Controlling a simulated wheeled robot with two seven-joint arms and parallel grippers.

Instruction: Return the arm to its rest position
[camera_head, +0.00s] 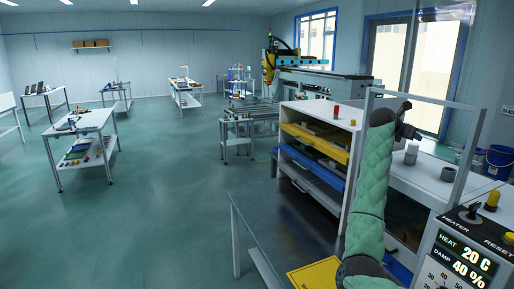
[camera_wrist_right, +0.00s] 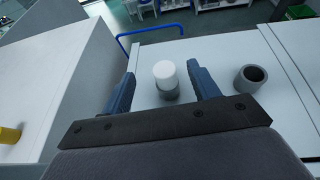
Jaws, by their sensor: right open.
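My right arm (camera_head: 371,185) is covered in green padding and rises from the bottom of the head view. Its dark right gripper (camera_head: 406,131) is raised over the white bench beside the cabinet. In the right wrist view the right gripper (camera_wrist_right: 161,70) is open, with two blue fingers set wide apart. A white-topped cylinder with a grey lower part (camera_wrist_right: 166,77) shows between the fingers. It appears to stand on the bench below, and I see no finger touching it. My left gripper is not in view.
A control panel (camera_head: 465,262) reading HEAT 20 C and DAMP 40 % stands at lower right, close to the arm. A grey hollow cylinder (camera_wrist_right: 250,79) stands on the bench. The cabinet (camera_head: 318,117) has yellow and blue trays. Open floor (camera_head: 170,200) lies to the left.

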